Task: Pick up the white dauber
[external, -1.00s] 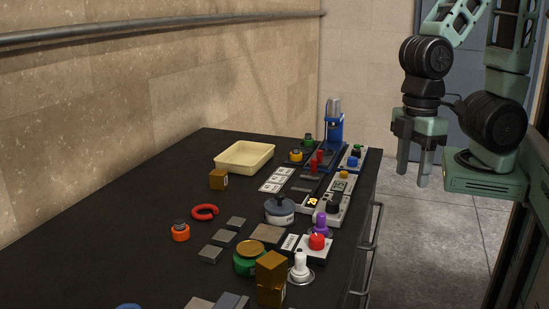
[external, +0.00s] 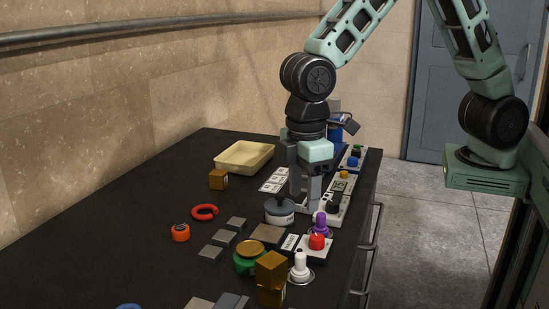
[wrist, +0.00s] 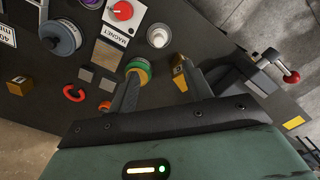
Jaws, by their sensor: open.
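The white dauber (external: 300,264) stands upright in a round metal base near the table's right edge, in front of the red button. In the wrist view it is a white round top (wrist: 158,37), seen from above, beyond my fingertips. My gripper (external: 304,194) is open and empty, pointing down over the table. In the external view it appears farther back than the dauber, above the grey round pot. In the wrist view my two fingers (wrist: 163,85) are spread, with the dauber apart from both.
A red button box (external: 316,242), a purple-topped dauber (external: 319,222), a green jar with a gold lid (external: 249,259) and stacked brass blocks (external: 271,268) crowd around the dauber. A grey round pot (external: 280,211) stands farther back. The table's left side is mostly clear.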

